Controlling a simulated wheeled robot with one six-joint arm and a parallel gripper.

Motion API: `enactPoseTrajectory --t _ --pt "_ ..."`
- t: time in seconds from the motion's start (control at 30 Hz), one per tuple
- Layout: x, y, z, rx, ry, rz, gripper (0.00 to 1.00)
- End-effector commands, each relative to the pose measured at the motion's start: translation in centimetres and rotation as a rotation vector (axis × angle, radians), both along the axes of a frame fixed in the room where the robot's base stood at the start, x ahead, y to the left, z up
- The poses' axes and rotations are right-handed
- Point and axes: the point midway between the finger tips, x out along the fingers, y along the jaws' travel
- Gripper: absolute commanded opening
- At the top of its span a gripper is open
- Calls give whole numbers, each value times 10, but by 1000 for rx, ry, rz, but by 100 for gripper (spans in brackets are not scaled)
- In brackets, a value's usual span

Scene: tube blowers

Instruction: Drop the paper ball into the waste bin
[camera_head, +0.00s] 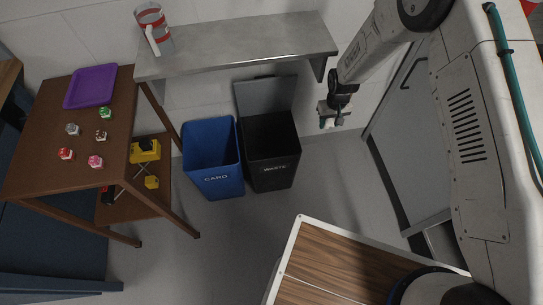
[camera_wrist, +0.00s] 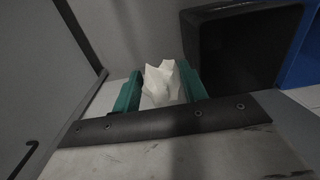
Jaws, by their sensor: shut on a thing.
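The paper ball (camera_wrist: 162,84) is white and crumpled. In the wrist view it sits between the two green fingers of my gripper, which is shut on it. In the head view my gripper (camera_head: 333,122) hangs to the right of the waste bin, apart from it, and the ball is too small to make out. The waste bin (camera_head: 271,152) is black, is labelled WASTE and stands on the floor with its grey lid raised at the back. In the wrist view the dark bin (camera_wrist: 232,48) is up and to the right of the ball.
A blue bin (camera_head: 214,162) labelled CARD stands left of the waste bin. A metal shelf (camera_head: 240,47) hangs above both bins. A brown table (camera_head: 40,150) with a purple tray stands at the left. A wood-topped surface (camera_head: 335,265) is in the foreground. Grey cabinet at right.

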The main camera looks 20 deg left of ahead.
Motion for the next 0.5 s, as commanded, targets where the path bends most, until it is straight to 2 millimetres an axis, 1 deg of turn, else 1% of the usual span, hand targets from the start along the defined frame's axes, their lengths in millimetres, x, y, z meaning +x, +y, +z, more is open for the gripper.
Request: enactPoseTrajectory --t 0.03,0.1,0.3,0.4,0.5 --pt "-3 26 -18 -1 2 49 22" --pt "-5 57 -38 0 1 107 22" --pt "-12 135 -83 0 0 262 22" --pt "-15 170 -99 1 -1 335 22" --pt "-13 194 -105 1 -1 389 22"
